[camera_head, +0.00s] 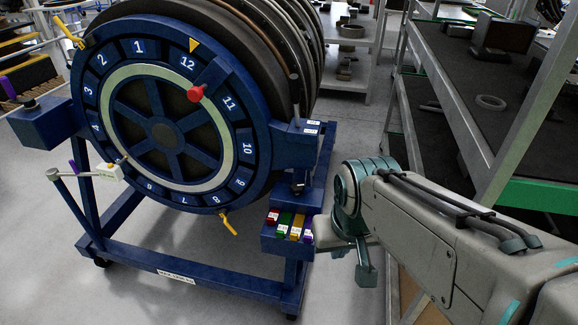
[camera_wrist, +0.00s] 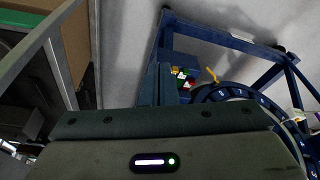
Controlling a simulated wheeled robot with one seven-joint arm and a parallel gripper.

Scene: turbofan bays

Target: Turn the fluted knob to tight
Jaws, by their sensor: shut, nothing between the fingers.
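My gripper (camera_wrist: 160,72) is shut and empty in the wrist view. Its dark fingers point toward the blue stand, with the coloured tags just beyond their tips. In the head view my arm comes in from the right, and its end is right of the stand, apart from it. The blue numbered wheel (camera_head: 163,72) carries a red round-ended handle (camera_head: 195,93) near 12. A small dark knob-like part (camera_head: 298,187) sits on the stand's right side, above the tags. It is too small to tell whether it is fluted, and I cannot clearly identify the fluted knob.
Red, green, yellow and purple tags (camera_head: 289,225) sit in a holder on the blue wheeled stand (camera_head: 185,281). A white-ended lever (camera_head: 108,172) juts out at left. A shelf rack (camera_head: 468,105) stands close on the right. Grey floor (camera_head: 40,245) is clear at left.

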